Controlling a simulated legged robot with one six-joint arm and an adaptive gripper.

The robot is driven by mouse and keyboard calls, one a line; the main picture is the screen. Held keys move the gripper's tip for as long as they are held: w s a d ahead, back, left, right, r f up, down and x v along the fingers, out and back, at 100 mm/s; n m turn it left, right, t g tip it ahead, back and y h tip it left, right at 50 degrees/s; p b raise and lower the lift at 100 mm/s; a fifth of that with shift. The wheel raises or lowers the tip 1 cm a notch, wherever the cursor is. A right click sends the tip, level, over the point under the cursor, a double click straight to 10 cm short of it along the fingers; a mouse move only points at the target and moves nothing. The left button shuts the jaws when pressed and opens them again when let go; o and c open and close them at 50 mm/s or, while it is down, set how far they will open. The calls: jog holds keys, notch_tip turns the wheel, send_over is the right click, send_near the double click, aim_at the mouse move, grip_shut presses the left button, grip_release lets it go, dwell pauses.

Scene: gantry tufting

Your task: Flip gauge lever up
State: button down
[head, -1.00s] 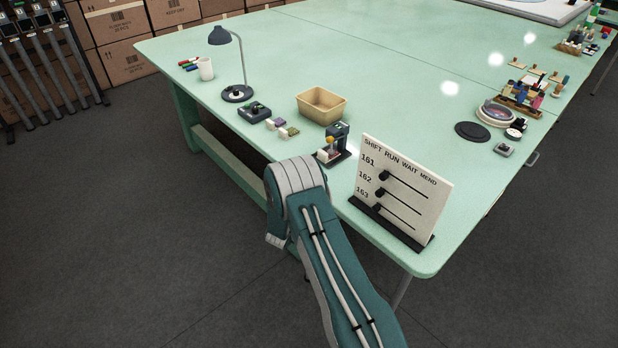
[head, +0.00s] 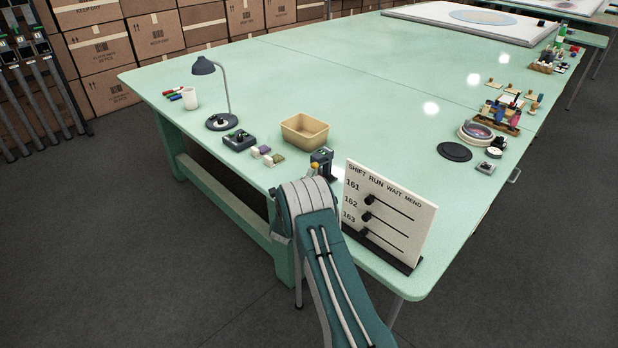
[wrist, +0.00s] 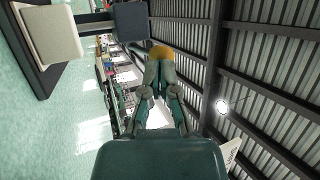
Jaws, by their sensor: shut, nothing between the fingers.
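The gauge (head: 322,160) stands near the front edge of the green table, a dark upright with a yellow-orange lever knob (head: 315,167). My arm hides its lower part in the head view. In the wrist view the picture is turned sideways; the gauge's dark head (wrist: 131,20) and a pale block (wrist: 48,32) on a black base are at upper left. My gripper (wrist: 161,66) is shut and empty. The yellow-orange knob (wrist: 162,50) shows right at its fingertips; I cannot tell whether they touch. The head view hides my gripper behind my arm.
A white board (head: 388,215) with black sliders stands close right of the gauge. A tan bin (head: 304,131) lies behind it. Small blocks (head: 266,154), a dark control box (head: 238,140) and a lamp (head: 221,122) are to the left. The table's middle is clear.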

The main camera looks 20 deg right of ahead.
aim_at(312, 164)
jog(key=shift+r, duration=0.1)
jog(key=shift+r+y, duration=0.2)
jog(key=shift+y, duration=0.1)
jog(key=shift+r+m+g, duration=0.25)
jog(key=shift+m+g, duration=0.05)
jog(key=shift+g, duration=0.2)
jog(key=shift+w+d+r+m+g+y, duration=0.15)
jog(key=shift+r+m+g+y, duration=0.15)
jog(key=shift+r+g+y, duration=0.3)
jog(key=shift+s+d+r+m+g+y, duration=0.15)
jog(key=shift+r+m+g+y, duration=0.2)
jog(key=shift+r, duration=0.4)
jog(key=shift+w+d+r+g+y, duration=0.25)
jog(key=shift+d+r+y, duration=0.1)
jog(key=shift+r+y, duration=0.15)
jog(key=shift+w+d+r+g+y, duration=0.1)
jog(key=shift+d+r+g+y, duration=0.1)
jog(key=shift+d+r+y, duration=0.25)
jog(key=shift+r, duration=0.1)
